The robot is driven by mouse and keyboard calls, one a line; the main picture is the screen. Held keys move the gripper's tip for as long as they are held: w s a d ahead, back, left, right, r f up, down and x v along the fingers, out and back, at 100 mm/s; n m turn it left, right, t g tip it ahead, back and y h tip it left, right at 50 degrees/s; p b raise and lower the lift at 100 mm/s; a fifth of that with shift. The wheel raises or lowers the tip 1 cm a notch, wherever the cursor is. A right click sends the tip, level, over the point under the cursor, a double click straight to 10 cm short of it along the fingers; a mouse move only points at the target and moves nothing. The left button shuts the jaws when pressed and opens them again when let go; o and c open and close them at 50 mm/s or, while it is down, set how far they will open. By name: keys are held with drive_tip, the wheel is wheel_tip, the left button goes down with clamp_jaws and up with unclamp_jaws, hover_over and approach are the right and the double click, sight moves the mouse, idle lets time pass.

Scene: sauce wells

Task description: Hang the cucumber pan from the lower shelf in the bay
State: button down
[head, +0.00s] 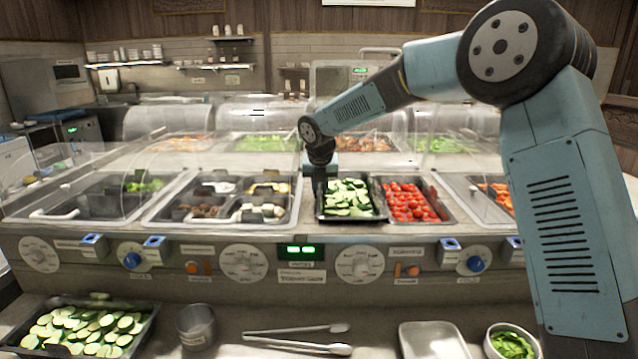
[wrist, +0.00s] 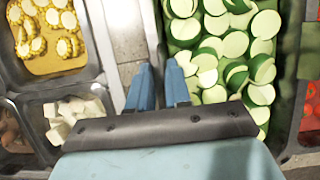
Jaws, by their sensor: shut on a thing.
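A dark pan of cucumber slices (head: 352,218) is at the middle bay of the counter, left of the tomatoes. My gripper (head: 319,184) points down at its left edge. In the wrist view, the two blue fingers (wrist: 158,82) are shut on the left rim of this cucumber pan (wrist: 161,35). The pan looks about level; I cannot tell whether its rim rests on the bay's edges. A second dark pan of cucumber slices (head: 152,318) sits on the lower shelf (head: 240,318) at the left.
A tomato pan (head: 438,212) adjoins on the right. A bay with several small compartments (head: 225,215) lies to the left. Clear guards (head: 250,148) arch behind the wells. Tongs (head: 300,342), a metal cup (head: 196,326), an empty tray (head: 432,342) and a green-filled bowl (head: 489,345) stand on the lower shelf.

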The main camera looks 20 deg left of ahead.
drive_tip(key=shift+s+d+f, duration=0.1)
drive_tip(key=shift+s+f, duration=0.15)
drive_tip(key=shift+f, duration=0.65)
idle(0.9)
drive_tip(key=c, duration=1)
unclamp_jaws()
drive_tip(key=shift+c, duration=0.2)
drive_tip(key=shift+o, duration=0.3)
drive_tip(key=shift+s, duration=0.1)
drive_tip(key=v, duration=1.4)
drive_tip(key=shift+w+r, duration=0.25)
drive_tip(key=shift+r, duration=0.2)
drive_tip(key=shift+d, duration=0.25)
